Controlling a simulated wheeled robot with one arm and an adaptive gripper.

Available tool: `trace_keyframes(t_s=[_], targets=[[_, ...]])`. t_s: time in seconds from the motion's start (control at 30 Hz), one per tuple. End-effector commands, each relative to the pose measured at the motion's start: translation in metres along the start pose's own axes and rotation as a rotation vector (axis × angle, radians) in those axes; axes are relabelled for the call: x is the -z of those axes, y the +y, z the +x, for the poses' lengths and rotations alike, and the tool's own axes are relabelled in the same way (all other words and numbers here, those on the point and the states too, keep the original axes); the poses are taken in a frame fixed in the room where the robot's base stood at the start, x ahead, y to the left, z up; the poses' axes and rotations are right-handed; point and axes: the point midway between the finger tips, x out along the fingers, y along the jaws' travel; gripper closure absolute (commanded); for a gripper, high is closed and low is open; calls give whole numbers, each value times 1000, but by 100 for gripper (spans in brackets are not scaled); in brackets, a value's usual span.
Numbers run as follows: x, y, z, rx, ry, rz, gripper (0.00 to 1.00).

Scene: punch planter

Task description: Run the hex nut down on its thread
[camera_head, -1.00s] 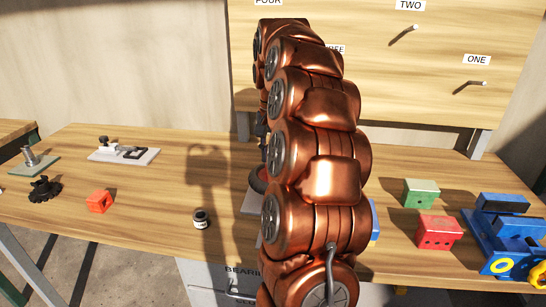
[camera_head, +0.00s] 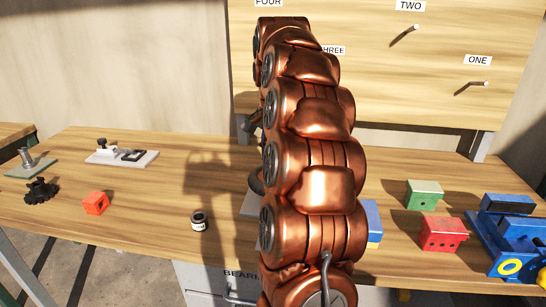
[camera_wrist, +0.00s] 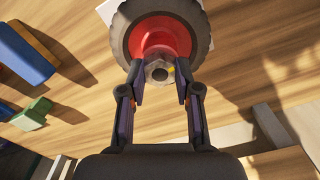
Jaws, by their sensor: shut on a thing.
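A grey hex nut (camera_wrist: 159,72) with a dark round centre sits at the middle of a red hub (camera_wrist: 160,40) in the wrist view. A dark tyre (camera_wrist: 199,30) surrounds the hub. My gripper (camera_wrist: 160,80) is shut on the nut, with one finger at its left and one at its right. How far the nut sits along its thread cannot be told from this angle.
On the bench, left of my arm, are a small jar (camera_head: 199,221), an orange block (camera_head: 96,203), a black knob (camera_head: 40,191) and a clamp on a plate (camera_head: 122,155). At right are green (camera_head: 425,194) and red (camera_head: 442,233) blocks and a blue vise (camera_head: 510,235). A pegboard stands behind.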

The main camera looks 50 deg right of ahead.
Motion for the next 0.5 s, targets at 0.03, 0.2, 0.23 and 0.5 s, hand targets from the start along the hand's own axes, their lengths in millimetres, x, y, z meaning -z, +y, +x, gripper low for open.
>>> trace_keyframes(t_s=[0.03,0.2,0.23,0.5], targets=[[1,0,1,1,2,19,100],[0,0,0,1,1,56,100],[0,0,0,1,1,57,100],[0,0,0,0,0,56,56]])
